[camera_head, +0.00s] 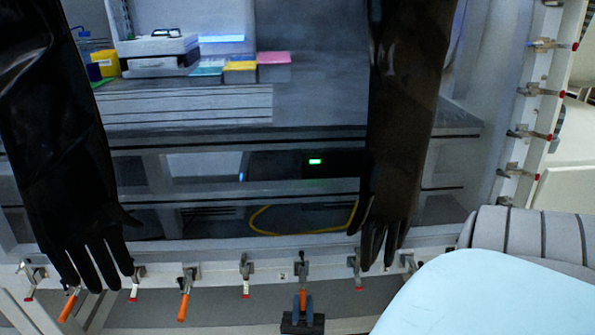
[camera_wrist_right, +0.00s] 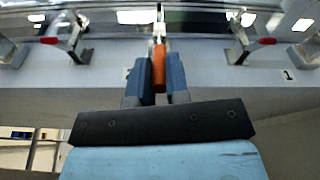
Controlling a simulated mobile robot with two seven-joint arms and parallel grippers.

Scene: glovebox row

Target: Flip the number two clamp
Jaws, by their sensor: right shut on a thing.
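A toggle clamp (camera_head: 301,268) sits on the glovebox's lower rail, right of the middle in the head view, with its orange handle (camera_head: 303,296) pointing down. My right gripper (camera_head: 303,302) is below the rail, shut on this handle. In the right wrist view the orange handle (camera_wrist_right: 158,68) is between the two blue fingers of my right gripper (camera_wrist_right: 158,80). A small label (camera_wrist_right: 127,73) is beside this clamp, partly beside the finger; I cannot read it. The clamp to its right in the wrist view has a label "1" (camera_wrist_right: 289,75). My left gripper is out of view.
Two black gloves (camera_head: 55,140) (camera_head: 403,120) hang over the glovebox front. Neighbouring clamps have red tips (camera_head: 245,280) or orange handles (camera_head: 184,305). More clamps line the right-hand post (camera_head: 530,130). Trays and coloured boxes (camera_head: 240,68) are behind the window.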

